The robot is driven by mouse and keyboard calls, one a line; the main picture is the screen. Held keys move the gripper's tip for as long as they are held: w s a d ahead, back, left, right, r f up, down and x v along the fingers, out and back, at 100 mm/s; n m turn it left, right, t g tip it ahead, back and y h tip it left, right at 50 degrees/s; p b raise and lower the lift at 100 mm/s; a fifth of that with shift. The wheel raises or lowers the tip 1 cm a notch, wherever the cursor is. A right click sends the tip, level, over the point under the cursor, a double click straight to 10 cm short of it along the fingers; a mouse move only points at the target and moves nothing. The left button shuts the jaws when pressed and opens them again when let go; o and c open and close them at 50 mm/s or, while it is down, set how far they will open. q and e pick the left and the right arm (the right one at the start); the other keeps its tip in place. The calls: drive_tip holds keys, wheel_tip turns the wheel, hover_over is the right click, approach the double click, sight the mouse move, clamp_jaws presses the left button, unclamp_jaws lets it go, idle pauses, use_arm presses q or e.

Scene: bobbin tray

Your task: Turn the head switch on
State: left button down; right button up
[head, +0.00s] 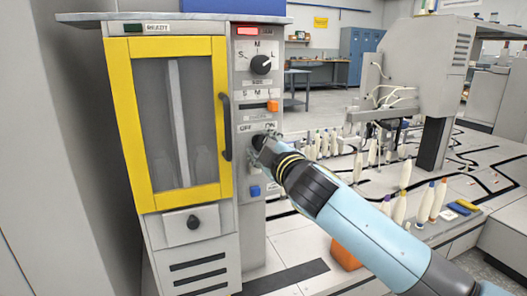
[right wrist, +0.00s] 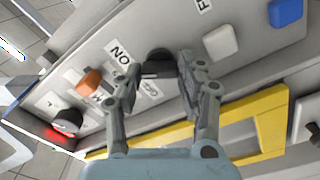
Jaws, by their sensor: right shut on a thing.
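The head switch is a black knob (right wrist: 157,62) on the grey control panel (head: 252,218), beside the OFF and ON labels. In the right wrist view it sits between my right gripper's two fingers (right wrist: 160,72), which are shut on it from both sides. In the head view my right gripper (head: 259,143) is at the panel just below the OFF and ON labels and hides most of the knob. The knob's exact angle is hard to tell. My left gripper is in neither view.
Above the switch are an orange slider (head: 272,105) and a black selector knob (head: 261,64); below is a blue button (head: 255,190). A yellow-framed door (head: 219,120) with a handle stands left. Bobbins (head: 398,209) stand to the right. A red indicator (head: 258,31) is on top.

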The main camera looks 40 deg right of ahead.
drive_tip(key=shift+f+m, duration=0.2)
drive_tip(key=shift+m, duration=0.7)
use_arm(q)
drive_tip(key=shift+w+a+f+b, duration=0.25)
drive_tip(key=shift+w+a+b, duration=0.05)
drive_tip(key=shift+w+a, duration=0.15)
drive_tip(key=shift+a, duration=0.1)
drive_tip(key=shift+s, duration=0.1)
